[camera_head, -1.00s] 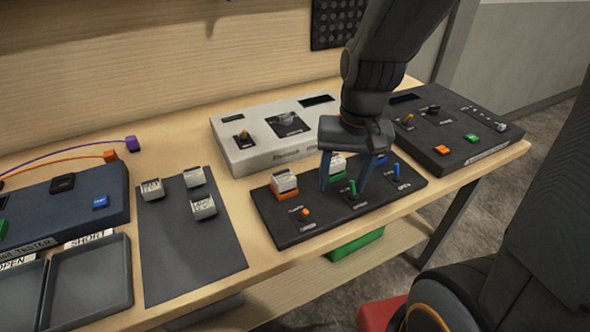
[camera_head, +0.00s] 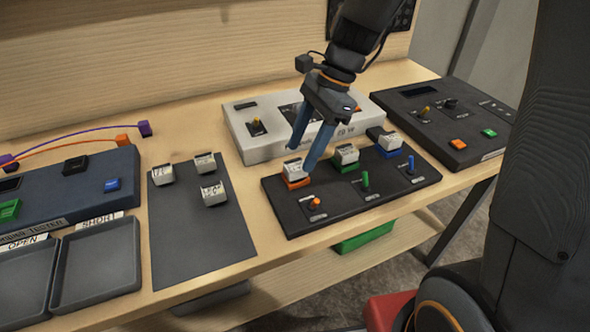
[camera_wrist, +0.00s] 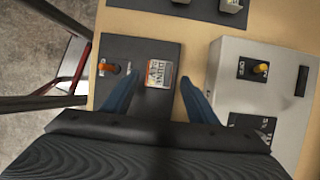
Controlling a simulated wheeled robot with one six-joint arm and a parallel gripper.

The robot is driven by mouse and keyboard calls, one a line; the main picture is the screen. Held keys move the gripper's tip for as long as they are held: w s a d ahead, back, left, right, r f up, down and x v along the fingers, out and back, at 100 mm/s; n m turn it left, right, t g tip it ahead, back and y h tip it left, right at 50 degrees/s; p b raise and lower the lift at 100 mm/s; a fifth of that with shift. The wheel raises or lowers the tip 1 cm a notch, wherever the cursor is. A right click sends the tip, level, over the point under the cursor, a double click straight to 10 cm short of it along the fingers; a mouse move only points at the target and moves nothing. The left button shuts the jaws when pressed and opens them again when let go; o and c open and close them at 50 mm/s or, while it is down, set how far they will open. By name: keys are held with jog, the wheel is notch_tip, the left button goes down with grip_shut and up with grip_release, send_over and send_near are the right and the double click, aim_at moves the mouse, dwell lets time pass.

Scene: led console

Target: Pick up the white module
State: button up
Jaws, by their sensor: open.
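Several white modules are in view. One white module (camera_head: 296,170) sits in the orange socket (camera_head: 297,183) of the black LED console (camera_head: 340,206). Others sit in the green socket (camera_head: 346,154) and the blue socket (camera_head: 391,142). My gripper (camera_head: 300,158) is open, its blue fingers pointing down close to the module in the orange socket. In the wrist view that labelled module (camera_wrist: 159,74) shows between the open fingertips; I cannot tell whether they touch it.
Several more white modules (camera_head: 205,162) lie on the dark mat (camera_head: 200,250) at left. A light grey box (camera_head: 250,151) stands close behind the console, and a black panel (camera_head: 470,120) at right. Grey trays (camera_head: 97,270) and a tester (camera_head: 80,188) are at far left.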

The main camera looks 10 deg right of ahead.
aim_at(295, 164)
jog(key=shift+x, duration=1.55)
jog(key=shift+c, duration=0.3)
jog(key=c, duration=1.1)
jog(key=shift+r, duration=0.1)
